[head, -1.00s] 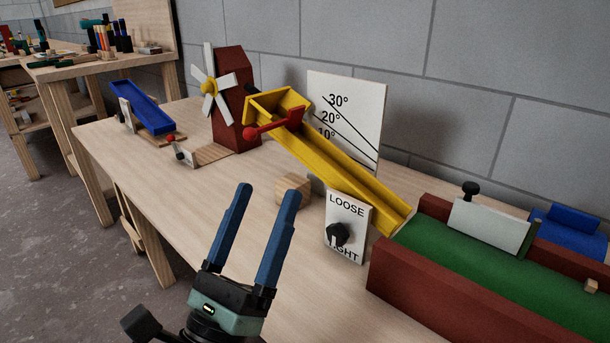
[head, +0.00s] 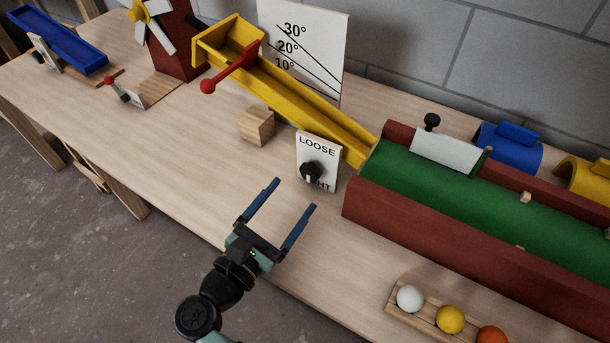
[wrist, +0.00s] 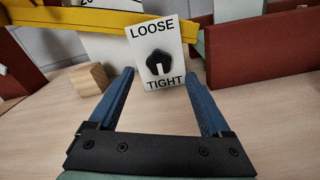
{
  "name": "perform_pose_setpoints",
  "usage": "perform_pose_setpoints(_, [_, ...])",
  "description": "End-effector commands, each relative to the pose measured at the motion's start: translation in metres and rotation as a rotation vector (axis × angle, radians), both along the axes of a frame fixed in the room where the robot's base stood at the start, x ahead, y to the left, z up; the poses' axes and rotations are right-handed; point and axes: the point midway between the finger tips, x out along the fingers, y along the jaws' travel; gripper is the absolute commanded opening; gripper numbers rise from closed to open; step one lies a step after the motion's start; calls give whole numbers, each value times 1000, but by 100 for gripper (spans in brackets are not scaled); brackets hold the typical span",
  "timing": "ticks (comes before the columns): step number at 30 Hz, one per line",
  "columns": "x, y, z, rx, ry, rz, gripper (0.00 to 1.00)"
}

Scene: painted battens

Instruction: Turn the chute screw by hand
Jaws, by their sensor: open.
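The chute screw is a black knob (head: 311,172) on a small white plate (head: 317,149) marked LOOSE at the top and TIGHT at the bottom. In the wrist view the knob (wrist: 159,62) has a white mark at its lower side, towards TIGHT. The yellow chute (head: 310,104) slopes down to the right behind the plate. My gripper (head: 295,193) is open and empty, in front of the plate and apart from it. In the wrist view the knob shows beyond and between the two blue fingers (wrist: 159,80).
A wooden block (head: 257,127) stands left of the plate. A red-walled green trough (head: 430,185) lies to the right. A ball rack (head: 420,320) is at the front right. An angle board (head: 300,45) stands behind the chute. The bench in front of the plate is clear.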

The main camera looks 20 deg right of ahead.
Motion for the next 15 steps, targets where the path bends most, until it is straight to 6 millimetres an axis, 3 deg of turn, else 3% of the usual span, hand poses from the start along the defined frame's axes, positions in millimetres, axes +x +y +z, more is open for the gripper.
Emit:
perform_pose_setpoints(6, [25, -34, 0, 0, -1, -3, 82])
perform_pose_setpoints(15, [39, -51, 0, 0, 0, 0, 82])
